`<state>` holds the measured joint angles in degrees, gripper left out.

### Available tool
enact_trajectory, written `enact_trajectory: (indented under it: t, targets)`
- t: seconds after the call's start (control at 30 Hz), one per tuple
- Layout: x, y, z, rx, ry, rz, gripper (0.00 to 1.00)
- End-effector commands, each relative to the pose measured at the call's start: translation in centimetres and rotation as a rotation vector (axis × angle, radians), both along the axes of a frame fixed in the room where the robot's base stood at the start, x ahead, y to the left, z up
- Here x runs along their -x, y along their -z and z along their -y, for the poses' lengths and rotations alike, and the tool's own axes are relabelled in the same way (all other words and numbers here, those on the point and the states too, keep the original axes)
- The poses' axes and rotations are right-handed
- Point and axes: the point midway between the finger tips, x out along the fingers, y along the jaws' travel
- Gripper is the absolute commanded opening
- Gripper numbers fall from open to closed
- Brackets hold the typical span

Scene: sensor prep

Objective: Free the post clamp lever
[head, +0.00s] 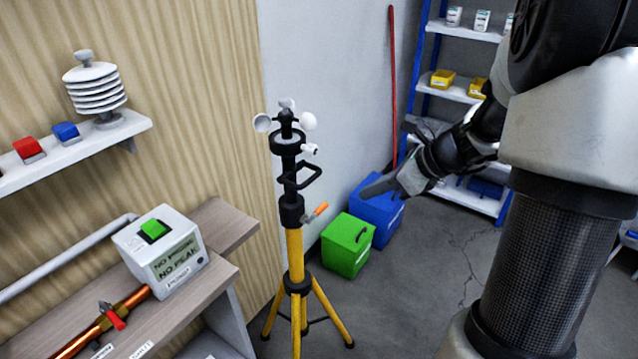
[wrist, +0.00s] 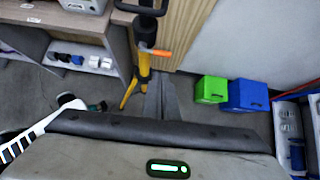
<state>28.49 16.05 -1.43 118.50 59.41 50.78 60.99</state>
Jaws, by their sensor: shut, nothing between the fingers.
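The yellow tripod post (head: 295,252) stands upright on splayed legs, with a black clamp collar (head: 291,210) around its upper part. The orange clamp lever (head: 320,209) sticks out from the collar to the right and slightly up. In the wrist view the lever (wrist: 162,52) shows beyond my fingertips, pointing right from the post. My gripper (head: 364,192) is shut and empty, to the right of the lever and apart from it in the head view. In the wrist view its closed fingers (wrist: 161,78) point toward the post. Nothing hides the lever.
A cup anemometer (head: 287,120) and a black loop handle (head: 302,177) sit above the collar. Green (head: 347,245) and blue (head: 377,208) bins stand behind, by the wall. A bench (head: 205,285) with a green-button box (head: 160,250) is at left. Open floor lies right of the tripod.

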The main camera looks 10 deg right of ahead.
Motion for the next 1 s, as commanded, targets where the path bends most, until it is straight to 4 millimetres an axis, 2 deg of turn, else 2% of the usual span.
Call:
enact_trajectory:
  t: [0.13,0.4,0.53,0.67,1.0]
  targets:
    - [-0.4,0.4,0.5,-0.027,0.039,-0.012,0.0]
    - [-0.4,0.4,0.4,-0.026,0.035,-0.011,0.0]
    - [-0.7,1.1,0.0,-0.025,0.033,-0.012,0.0]
    - [-1.6,2.6,-1.1,-0.026,0.031,-0.014,0.0]
    - [-5.1,7.8,-4.6,-0.025,0.032,-0.014,0.0]
